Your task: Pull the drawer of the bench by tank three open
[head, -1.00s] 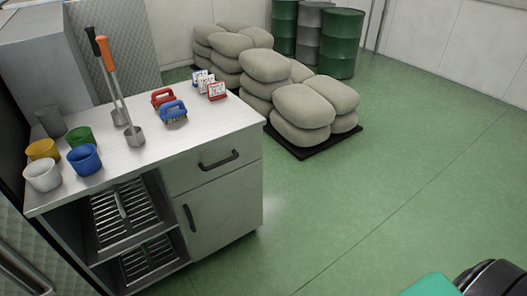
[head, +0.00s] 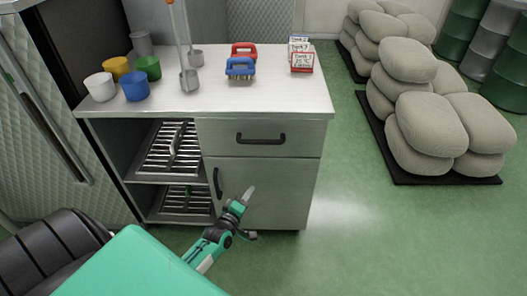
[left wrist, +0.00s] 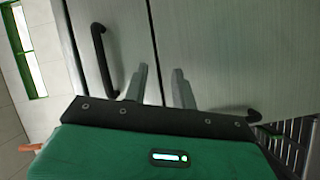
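The steel bench (head: 325,112) stands ahead in the head view. Its drawer (head: 222,131) is shut, with a dark bar handle (head: 260,139) across its front. Below it is a shut door (head: 285,190) with its own upright handle (head: 217,182). My left gripper (head: 248,213) is open and empty in front of the door, below the drawer handle. In the left wrist view, turned sideways, the gripper (left wrist: 160,72) shows a gap between its fingers. The drawer handle (left wrist: 101,58) is left of them, apart; the door handle (left wrist: 232,111) is at the right. My right gripper is out of view.
Open shelves with metal racks (head: 172,148) are left of the drawer. Sacks (head: 432,130) lie on a dark pallet at right. Green floor between is clear.

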